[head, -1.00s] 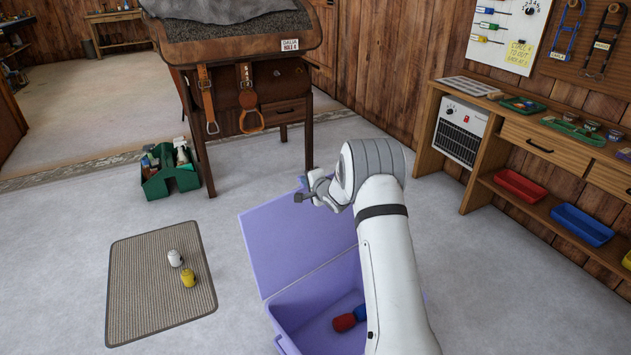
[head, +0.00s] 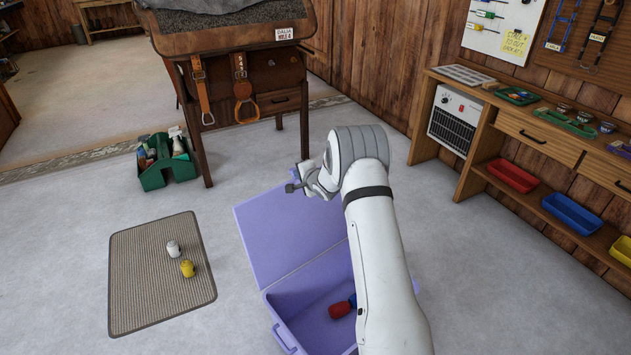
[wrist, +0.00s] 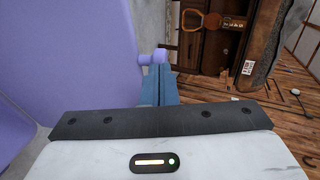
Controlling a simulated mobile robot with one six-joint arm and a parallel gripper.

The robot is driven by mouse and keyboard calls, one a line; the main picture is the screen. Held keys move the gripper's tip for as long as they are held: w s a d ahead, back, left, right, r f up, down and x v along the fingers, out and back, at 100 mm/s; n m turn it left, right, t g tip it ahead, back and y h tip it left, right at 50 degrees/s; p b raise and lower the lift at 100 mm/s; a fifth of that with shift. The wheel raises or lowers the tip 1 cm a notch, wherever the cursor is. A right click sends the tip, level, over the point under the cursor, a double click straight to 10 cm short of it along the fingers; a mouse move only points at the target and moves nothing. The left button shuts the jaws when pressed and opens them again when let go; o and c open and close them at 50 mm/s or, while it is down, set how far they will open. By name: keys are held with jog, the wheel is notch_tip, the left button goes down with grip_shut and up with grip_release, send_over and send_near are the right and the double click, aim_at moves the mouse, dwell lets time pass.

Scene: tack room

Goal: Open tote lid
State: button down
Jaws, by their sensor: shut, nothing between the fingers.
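The purple tote (head: 283,338) stands on the floor with its lid (head: 285,228) swung up and leaning back, so the inside shows. My gripper (head: 291,187) is above the lid's upper edge, shut and empty. In the wrist view the lid (wrist: 75,60) fills the left side, and a purple knob-like part (wrist: 153,57) shows by the blue fingers (wrist: 158,85). I cannot tell if they touch it.
A ribbed mat (head: 150,285) with a white item (head: 173,249) and a yellow item (head: 187,268) lies to the left. A green caddy (head: 165,172) and the saddle stand (head: 235,50) are behind. A workbench (head: 535,140) lines the right wall. Floor between mat and tote is clear.

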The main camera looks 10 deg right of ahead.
jog(key=s+d+r+n+g+h+p, duration=0.2)
jog(key=s+r+n+p, duration=0.1)
jog(key=s+r, duration=0.85)
jog(key=s+d+r+n+g+h+p, duration=0.1)
jog(key=s+d+r+n+h+p, duration=0.15)
jog(key=s+r, duration=0.9)
jog(key=s+a+r+n+g+p, duration=0.1)
jog(key=s+r+n+g, duration=0.1)
jog(key=s, duration=0.8)
jog(key=s+a+r+n+g+p, duration=0.2)
jog(key=s+r+n, duration=0.1)
jog(key=s, duration=0.8)
jog(key=s+a+r+n+g+p, duration=0.2)
jog(key=s+r+n+g, duration=0.1)
jog(key=s, duration=0.8)
jog(key=shift+a+r+y, duration=0.15)
jog(key=shift+y, duration=0.3)
